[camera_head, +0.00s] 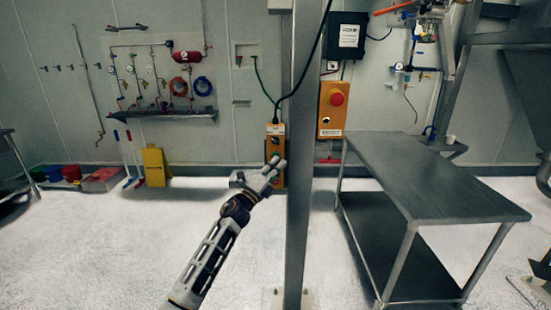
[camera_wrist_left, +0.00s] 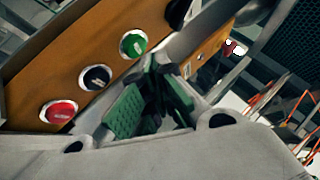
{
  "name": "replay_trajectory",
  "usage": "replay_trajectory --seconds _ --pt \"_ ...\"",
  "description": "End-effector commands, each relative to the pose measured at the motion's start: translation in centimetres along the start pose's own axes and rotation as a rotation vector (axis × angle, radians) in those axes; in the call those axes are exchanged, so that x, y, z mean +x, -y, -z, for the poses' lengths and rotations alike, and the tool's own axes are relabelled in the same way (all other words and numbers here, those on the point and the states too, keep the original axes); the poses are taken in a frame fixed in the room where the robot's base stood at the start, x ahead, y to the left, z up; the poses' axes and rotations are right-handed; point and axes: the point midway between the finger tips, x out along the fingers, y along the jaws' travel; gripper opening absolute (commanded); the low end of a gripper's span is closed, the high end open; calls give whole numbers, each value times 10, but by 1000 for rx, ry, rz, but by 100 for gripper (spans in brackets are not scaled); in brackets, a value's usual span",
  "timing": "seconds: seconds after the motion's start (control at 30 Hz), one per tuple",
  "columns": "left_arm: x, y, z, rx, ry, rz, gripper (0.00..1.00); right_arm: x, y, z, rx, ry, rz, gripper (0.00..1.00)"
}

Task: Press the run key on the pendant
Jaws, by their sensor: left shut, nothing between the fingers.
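The orange pendant (camera_head: 276,130) hangs on a dark cable beside the grey post, its lower part partly hidden behind my left gripper (camera_head: 276,165). In the left wrist view the pendant's orange face (camera_wrist_left: 45,72) runs diagonally, with a red key (camera_wrist_left: 58,112), a black key (camera_wrist_left: 95,78), a green key (camera_wrist_left: 133,44) and a dark knob at the top edge. Key labels are too small to read. My left gripper shows green finger pads in the wrist view (camera_wrist_left: 155,85); it is shut and empty, its tips close to the pendant near the green key. Contact cannot be told.
The grey post (camera_head: 301,150) stands just right of my left gripper. A steel table (camera_head: 430,180) stands at the right. An orange box with a red button (camera_head: 331,110) is on the wall behind. A yellow floor sign (camera_head: 156,165) stands left; open floor lies between.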

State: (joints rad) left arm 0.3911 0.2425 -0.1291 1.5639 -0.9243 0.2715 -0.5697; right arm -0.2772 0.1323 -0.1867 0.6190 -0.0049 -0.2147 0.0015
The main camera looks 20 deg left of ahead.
Motion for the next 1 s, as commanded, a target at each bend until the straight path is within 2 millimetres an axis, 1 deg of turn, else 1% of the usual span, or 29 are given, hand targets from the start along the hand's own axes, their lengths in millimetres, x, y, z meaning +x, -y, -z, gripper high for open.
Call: replay_trajectory --seconds 0.5,1.0 --pt "6 -4 -4 1 0 0 0 5 1 -1 0 0 0 40" --pt "6 -4 -4 0 0 0 0 5 1 -2 0 1 1 40"
